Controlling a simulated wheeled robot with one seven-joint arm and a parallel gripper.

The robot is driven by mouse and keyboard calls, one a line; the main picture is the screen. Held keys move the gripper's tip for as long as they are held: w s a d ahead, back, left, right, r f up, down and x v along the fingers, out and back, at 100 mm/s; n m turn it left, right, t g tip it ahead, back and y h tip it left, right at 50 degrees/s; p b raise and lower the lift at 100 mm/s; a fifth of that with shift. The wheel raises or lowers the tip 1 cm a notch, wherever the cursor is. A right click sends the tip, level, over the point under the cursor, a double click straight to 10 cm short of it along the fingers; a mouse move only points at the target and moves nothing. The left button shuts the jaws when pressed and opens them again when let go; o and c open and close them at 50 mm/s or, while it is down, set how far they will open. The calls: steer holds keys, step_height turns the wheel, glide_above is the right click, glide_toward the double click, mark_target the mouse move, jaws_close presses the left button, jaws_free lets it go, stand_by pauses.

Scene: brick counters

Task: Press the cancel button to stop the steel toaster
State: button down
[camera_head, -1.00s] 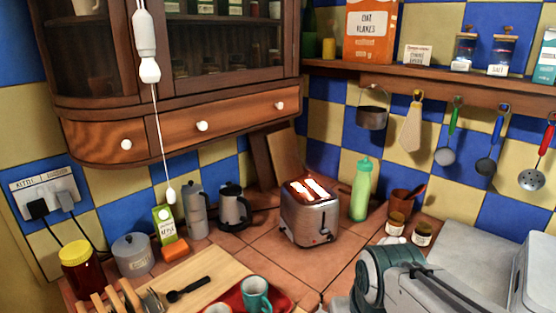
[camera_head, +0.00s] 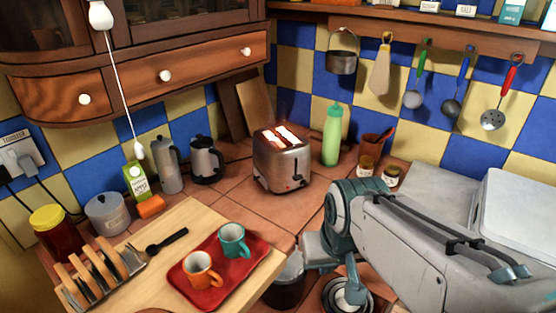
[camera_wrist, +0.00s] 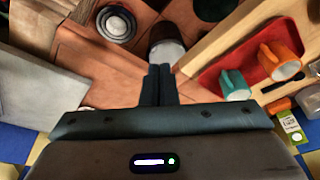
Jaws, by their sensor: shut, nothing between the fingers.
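The steel toaster (camera_head: 282,165) stands upright on the tiled counter, near the back corner. Its slots glow orange around two pale slices (camera_head: 281,137). A small dark lever with a reddish spot (camera_head: 297,178) shows low on its front; the cancel button is too small to make out. In the wrist view my gripper (camera_wrist: 160,70) is shut and empty, pointing down over brown tiles, with no toaster in that view. In the head view my arm (camera_head: 350,210) is at the lower right, apart from the toaster; my fingertips cannot be made out there.
A red tray (camera_head: 226,285) with two mugs lies on a wooden board. A dark bin (camera_head: 286,282) is low in front. Tiles before the toaster are clear.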

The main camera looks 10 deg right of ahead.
mark_target(288, 188)
steer(key=w+a+f+m+t+y+b, duration=0.1)
steer(key=w+f+m+y+b, duration=0.15)
steer(key=w, duration=0.45)
steer(key=w+a+f+m+t+y+b, duration=0.1)
steer(key=w+m, duration=0.2)
steer(key=w, duration=0.4)
steer(key=w+d+f+m+t+b, duration=0.1)
steer(key=w+d+f+m+t, duration=0.1)
steer(key=w, duration=0.5)
steer(key=w+d+f+m+t+b, duration=0.1)
steer(key=w+d+f+m+b, duration=0.1)
steer(key=w+d+m, duration=0.3)
steer(key=shift+w+d+f+m+t+b, duration=0.35)
steer(key=shift+w+m, duration=0.3)
steer(key=shift+w, duration=0.5)
steer(key=shift+a+h, duration=0.15)
steer(key=shift+h, duration=0.1)
steer(key=x, duration=0.9)
steer(key=shift+w+f+b, duration=0.1)
steer(key=shift+w+b, duration=0.05)
steer(key=shift+b, duration=0.25)
steer(key=w, duration=0.1)
steer(key=w+a+p, duration=0.1)
steer(key=w, duration=0.1)
steer(key=shift+a+p, duration=0.1)
steer(key=shift+p, duration=0.2)
steer(key=shift+w+a+f, duration=0.1)
steer(key=shift+w+a, duration=0.1)
steer(key=shift+w, duration=0.45)
